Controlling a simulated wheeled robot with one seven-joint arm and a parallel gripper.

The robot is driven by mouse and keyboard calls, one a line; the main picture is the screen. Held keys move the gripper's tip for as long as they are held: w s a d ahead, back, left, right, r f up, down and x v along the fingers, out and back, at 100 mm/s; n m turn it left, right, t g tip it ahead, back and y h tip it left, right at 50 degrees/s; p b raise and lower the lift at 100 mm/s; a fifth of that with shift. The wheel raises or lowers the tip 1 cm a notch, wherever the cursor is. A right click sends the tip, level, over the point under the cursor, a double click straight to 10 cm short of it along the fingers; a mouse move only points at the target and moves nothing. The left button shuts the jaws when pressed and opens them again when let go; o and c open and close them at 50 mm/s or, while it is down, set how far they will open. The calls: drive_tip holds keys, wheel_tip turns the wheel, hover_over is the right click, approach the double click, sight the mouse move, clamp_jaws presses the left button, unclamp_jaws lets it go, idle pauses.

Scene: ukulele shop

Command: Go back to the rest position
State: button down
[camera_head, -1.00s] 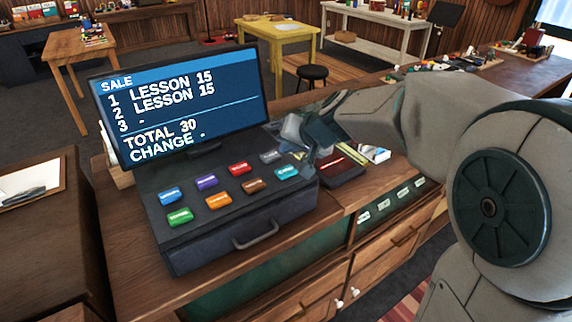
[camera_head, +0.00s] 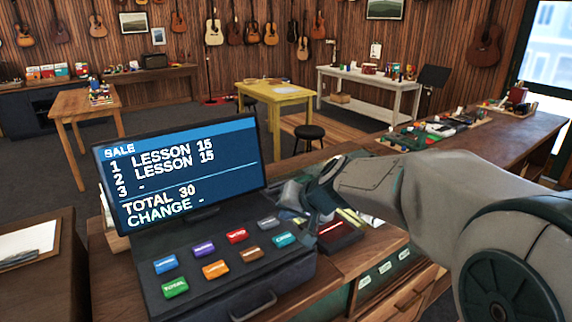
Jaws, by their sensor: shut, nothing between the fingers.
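My gripper (camera_head: 312,214) is in the head view, above the right end of a dark cash register (camera_head: 215,287). It is shut with nothing seen in it. It covers part of the register's right edge, close to the grey key (camera_head: 268,223) and the teal key (camera_head: 285,239). My arm reaches in from the right side of the picture. The register's screen (camera_head: 182,178) reads SALE, two lines of LESSON 15, TOTAL 30 and an empty CHANGE line. I cannot tell whether the fingertips touch anything.
A dark red tray (camera_head: 338,238) lies right of the register. The wooden counter (camera_head: 535,130) runs back to the right with several small items on it. A clipboard (camera_head: 27,240) lies at left. A yellow table (camera_head: 275,93) and a black stool (camera_head: 309,132) stand beyond on open floor.

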drive_tip(key=s+d+f+g+h, duration=0.1)
drive_tip(key=s+d+h, duration=0.1)
drive_tip(key=s+d, duration=0.3)
drive_tip(key=s+d+f+g+h, duration=0.1)
drive_tip(key=s+d, duration=0.3)
drive_tip(key=s, duration=0.7)
drive_tip(key=s+d+f+n+g+h, duration=0.1)
drive_tip(key=s+d+f+h, duration=0.1)
drive_tip(key=s+d, duration=0.3)
drive_tip(key=s+f, duration=0.1)
drive_tip(key=s, duration=0.2)
drive_tip(key=shift+d+g+h, duration=0.3)
drive_tip(key=shift+d+h, duration=0.05)
drive_tip(key=shift+h, duration=0.05)
